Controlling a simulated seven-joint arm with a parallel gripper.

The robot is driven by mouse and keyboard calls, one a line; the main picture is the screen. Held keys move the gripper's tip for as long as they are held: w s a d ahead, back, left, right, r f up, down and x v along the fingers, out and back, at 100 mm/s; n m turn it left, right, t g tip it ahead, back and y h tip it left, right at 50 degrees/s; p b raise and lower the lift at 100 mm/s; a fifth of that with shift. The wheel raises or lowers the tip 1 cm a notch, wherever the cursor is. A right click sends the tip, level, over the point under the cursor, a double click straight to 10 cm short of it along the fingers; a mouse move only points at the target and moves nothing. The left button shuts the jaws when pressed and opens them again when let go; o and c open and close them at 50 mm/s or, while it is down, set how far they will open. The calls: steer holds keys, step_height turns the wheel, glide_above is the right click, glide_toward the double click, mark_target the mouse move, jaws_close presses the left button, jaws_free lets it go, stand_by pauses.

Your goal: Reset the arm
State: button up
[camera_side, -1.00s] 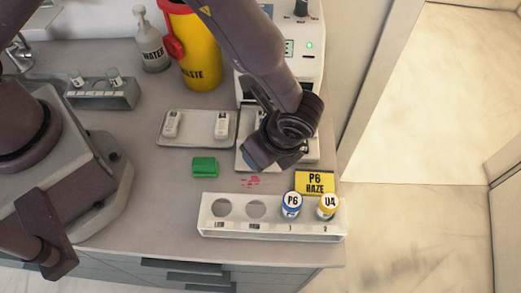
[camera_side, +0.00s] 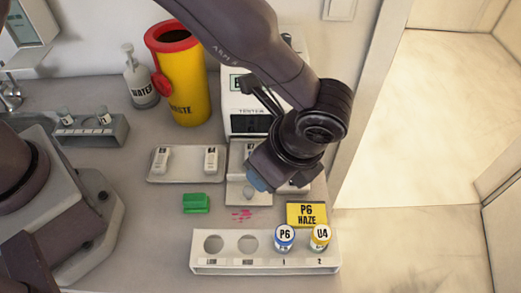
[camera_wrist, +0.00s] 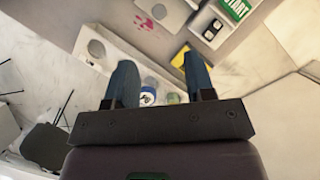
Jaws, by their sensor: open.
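My gripper (camera_side: 257,182) has blue fingertips and hangs in front of the white tester machine (camera_side: 243,105), above the table, in the side view. In the wrist view its two blue fingers (camera_wrist: 160,72) are spread apart with nothing held between them. Beyond them, further off, show a vial with a blue rim and a greenish-yellow one. My dark wrist and forearm cover part of the machine and its front plate in the side view.
A white rack (camera_side: 215,264) holds the blue P6 vial (camera_side: 284,239) and yellow U4 vial (camera_side: 320,237); two holes are empty.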

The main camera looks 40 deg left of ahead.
steer(key=s+a+r+n+t+h, duration=0.2)
steer(key=s+a+r+n, duration=0.3)
steer(key=a+r+n, duration=0.4)
steer(key=s+a+r+n+t+h, duration=0.2)
steer(key=s+a+r+n, duration=0.4)
steer(key=a+r, duration=0.5)
steer(key=a+n+t, duration=0.1)
steer(key=a+n, duration=0.1)
steer(key=a, duration=0.4)
steer(key=shift+s+a+r+n+t, duration=0.2)
steer(key=shift+a+r+n+t, duration=0.1)
steer(key=shift+n, duration=0.1)
